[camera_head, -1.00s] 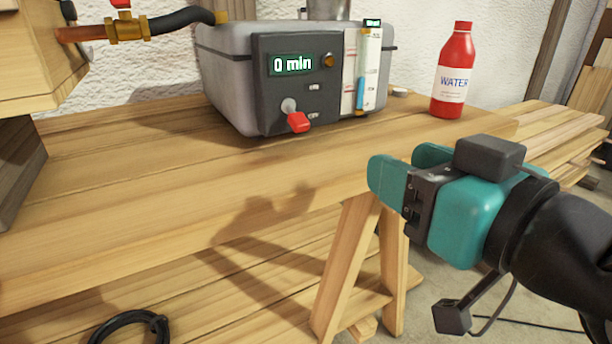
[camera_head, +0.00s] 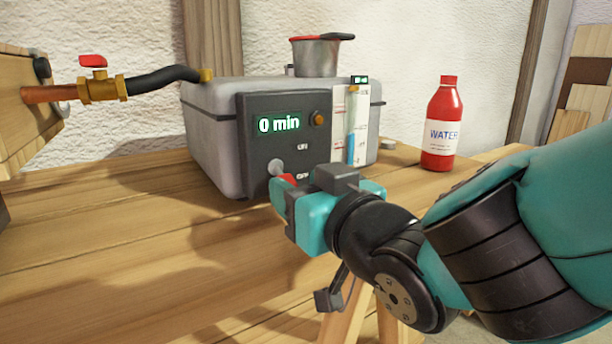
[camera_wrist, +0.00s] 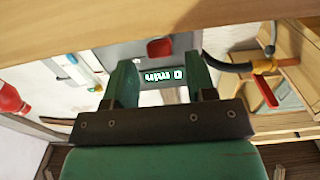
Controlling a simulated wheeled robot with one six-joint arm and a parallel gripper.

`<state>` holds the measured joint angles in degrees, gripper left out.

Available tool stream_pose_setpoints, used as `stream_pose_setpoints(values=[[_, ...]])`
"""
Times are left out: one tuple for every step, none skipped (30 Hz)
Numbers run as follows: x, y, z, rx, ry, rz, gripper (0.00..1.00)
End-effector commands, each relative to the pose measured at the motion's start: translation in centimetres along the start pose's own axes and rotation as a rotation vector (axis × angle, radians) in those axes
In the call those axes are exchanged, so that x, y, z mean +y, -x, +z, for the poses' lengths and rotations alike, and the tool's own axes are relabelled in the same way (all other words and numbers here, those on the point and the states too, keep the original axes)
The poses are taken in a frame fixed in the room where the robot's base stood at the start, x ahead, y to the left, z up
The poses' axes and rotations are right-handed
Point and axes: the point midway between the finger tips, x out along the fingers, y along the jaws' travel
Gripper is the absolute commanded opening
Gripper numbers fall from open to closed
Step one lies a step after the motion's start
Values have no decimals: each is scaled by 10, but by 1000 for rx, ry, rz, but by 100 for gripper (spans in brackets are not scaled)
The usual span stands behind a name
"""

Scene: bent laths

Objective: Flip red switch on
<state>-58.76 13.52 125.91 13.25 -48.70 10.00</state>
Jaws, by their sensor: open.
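The red switch (camera_head: 288,180) is on the dark front panel (camera_head: 250,120) of a grey box (camera_head: 210,140). Only a bit of its red tip and its grey pivot show in the head view; my gripper hides the rest. The label above reads like ON, and the one below like OFF. My gripper (camera_head: 282,193) is open in front of the panel, overlapping the switch; I cannot tell whether it touches.
A red water bottle (camera_head: 441,125) stands right of the box on the wooden workbench (camera_head: 130,215). A metal pot (camera_head: 316,56) sits on the box. A pipe with a red-handled valve (camera_head: 95,80) and black hose (camera_head: 165,76) is at the left. The bench's front left is clear.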

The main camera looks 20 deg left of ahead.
Motion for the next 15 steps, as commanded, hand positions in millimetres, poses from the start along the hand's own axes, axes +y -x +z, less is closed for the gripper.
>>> stream_pose_setpoints(values=[[0, -4, 0, -1, 1, 3, 51], [0, -6, 0, -1, 1, 5, 51], [0, -8, 0, -1, 0, 6, 51], [0, -9, 0, -1, 0, 6, 51], [0, -10, 0, -1, 0, 7, 51], [0, -11, 0, -1, -1, 8, 51], [-1, -12, 0, -1, -1, 8, 51], [-1, -12, 0, -1, -1, 8, 51], [-1, -13, 0, -1, -1, 7, 51], [-2, -13, 0, -1, -1, 7, 51], [-2, -13, 0, -1, -1, 7, 51], [-2, -13, 0, -1, -1, 6, 51], [-2, -13, 0, -1, -1, 6, 51], [-2, -13, 0, -1, -1, 6, 51], [-2, -13, 0, -1, -1, 6, 49]])
